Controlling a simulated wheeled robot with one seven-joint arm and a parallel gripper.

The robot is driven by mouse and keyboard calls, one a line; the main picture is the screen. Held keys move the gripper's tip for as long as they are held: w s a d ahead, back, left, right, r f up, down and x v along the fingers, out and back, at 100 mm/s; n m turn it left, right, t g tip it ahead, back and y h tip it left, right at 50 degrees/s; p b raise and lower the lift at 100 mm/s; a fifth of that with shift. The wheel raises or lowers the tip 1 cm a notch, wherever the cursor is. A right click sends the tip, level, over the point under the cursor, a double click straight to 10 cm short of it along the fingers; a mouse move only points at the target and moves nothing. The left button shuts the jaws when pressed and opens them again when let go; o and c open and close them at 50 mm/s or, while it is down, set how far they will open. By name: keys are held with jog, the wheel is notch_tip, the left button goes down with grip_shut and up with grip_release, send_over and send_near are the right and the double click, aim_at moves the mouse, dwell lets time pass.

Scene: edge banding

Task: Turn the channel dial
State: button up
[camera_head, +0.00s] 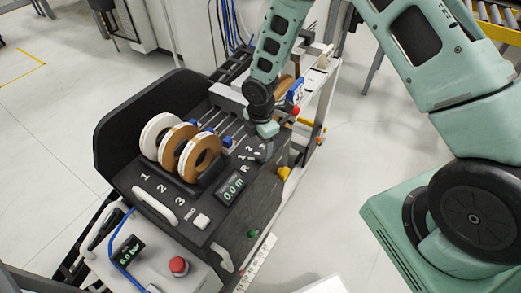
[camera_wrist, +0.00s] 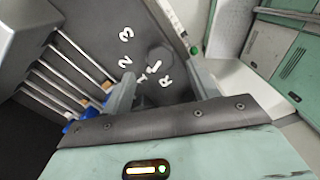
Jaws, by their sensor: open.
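The channel dial (camera_wrist: 158,58) is a dark round knob on the black panel, with a white pointer mark and the white labels 1, 2, 3 and R around it. In the wrist view my gripper (camera_wrist: 163,74) is open, with one finger to the left of the dial and one to the right. I cannot tell whether either finger touches it. In the head view my gripper (camera_head: 265,138) is over the right part of the black machine top (camera_head: 232,220), by the dial labels, and it hides most of the dial.
Several upright tape rolls (camera_head: 200,158) stand left of the gripper, near metal rods (camera_head: 208,118). A lit 0.0 m display (camera_head: 232,190) is just in front. A red button (camera_head: 179,265) sits on the front grey box. Open floor lies to the right.

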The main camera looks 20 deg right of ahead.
aim_at(261, 154)
jog(key=shift+f+p, duration=0.3)
jog(key=shift+f, duration=2.1)
jog(key=c, duration=1)
